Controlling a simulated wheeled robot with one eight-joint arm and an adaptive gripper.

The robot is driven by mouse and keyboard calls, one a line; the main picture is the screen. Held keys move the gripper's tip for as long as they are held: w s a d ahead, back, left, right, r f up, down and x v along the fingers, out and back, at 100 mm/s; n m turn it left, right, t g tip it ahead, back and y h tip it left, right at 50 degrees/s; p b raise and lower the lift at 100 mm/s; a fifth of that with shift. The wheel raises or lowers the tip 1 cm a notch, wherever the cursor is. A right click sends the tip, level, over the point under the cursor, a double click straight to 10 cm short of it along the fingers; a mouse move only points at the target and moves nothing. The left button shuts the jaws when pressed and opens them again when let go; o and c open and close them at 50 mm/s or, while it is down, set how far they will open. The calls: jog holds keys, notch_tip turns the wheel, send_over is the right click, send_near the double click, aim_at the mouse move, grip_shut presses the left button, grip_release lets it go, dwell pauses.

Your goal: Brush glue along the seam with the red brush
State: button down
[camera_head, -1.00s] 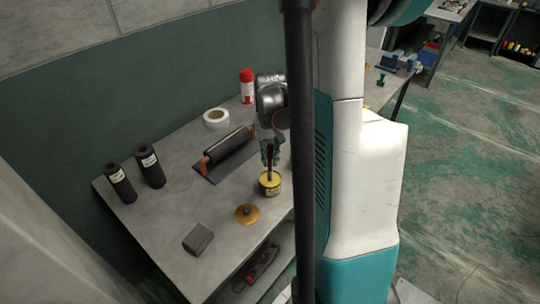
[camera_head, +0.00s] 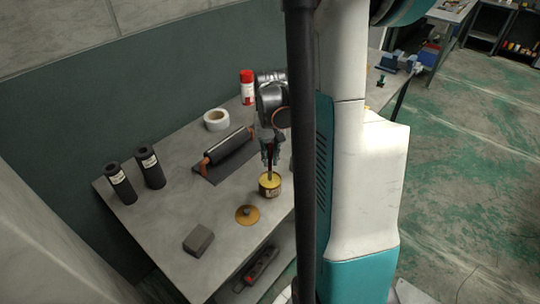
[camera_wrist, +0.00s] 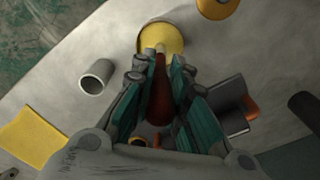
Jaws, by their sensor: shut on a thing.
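My gripper (camera_head: 270,158) is shut on the red brush, whose dark red handle (camera_wrist: 158,95) stands between the fingers in the wrist view. The brush points down with its lower end at the mouth of the yellow glue can (camera_head: 270,190). The can also shows in the wrist view (camera_wrist: 174,40). How deep the bristles sit is hard to tell. The seam is too small to make out.
The can's yellow lid (camera_head: 247,215) lies in front of the can. A grey block (camera_head: 198,240), two black rolls (camera_head: 151,166), white tape (camera_head: 216,119) and a red-and-white can (camera_head: 247,87) stand around the table. A grey cup (camera_wrist: 97,76) and yellow cloth (camera_wrist: 32,136) show in the wrist view.

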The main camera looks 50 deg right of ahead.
jog(key=shift+r+p, duration=1.9)
jog(key=shift+r, duration=1.2)
